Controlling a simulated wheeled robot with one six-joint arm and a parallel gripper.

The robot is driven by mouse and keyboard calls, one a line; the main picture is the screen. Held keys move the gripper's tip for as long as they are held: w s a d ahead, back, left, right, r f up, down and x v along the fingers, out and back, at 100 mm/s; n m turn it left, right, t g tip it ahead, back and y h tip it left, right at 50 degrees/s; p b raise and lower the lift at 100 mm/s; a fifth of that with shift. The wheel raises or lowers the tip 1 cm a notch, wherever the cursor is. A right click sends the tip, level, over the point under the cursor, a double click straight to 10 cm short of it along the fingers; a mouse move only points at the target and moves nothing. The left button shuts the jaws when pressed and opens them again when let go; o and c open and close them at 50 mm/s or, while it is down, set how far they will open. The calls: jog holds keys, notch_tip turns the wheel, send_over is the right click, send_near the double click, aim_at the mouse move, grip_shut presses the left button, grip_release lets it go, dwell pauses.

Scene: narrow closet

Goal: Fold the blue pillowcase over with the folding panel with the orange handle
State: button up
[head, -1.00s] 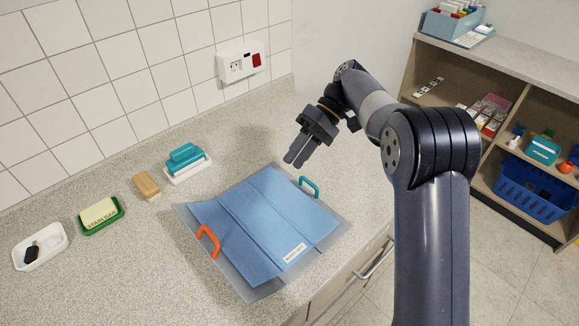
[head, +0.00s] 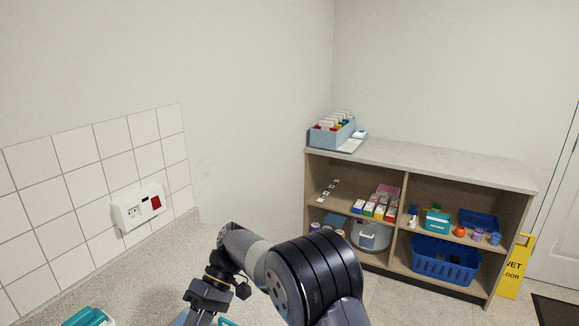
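My gripper (head: 196,314) is at the bottom edge of the head view, pointing down. Its fingertips are cut off by the frame, so I cannot see whether it is open or shut. Only a sliver of blue, seemingly the pillowcase (head: 180,319), shows at the bottom edge beside my gripper. A bit of a teal handle (head: 228,322) shows just right of it. The folding panel's orange handle is out of view.
A teal item (head: 88,317) sits on the counter (head: 135,285) at bottom left. A shelf unit (head: 440,168) holds a card box (head: 332,134), a blue basket (head: 445,264) and small goods. A yellow wet-floor sign (head: 515,267) stands at right.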

jog(key=shift+x, duration=1.5)
jog(key=shift+r, duration=0.1)
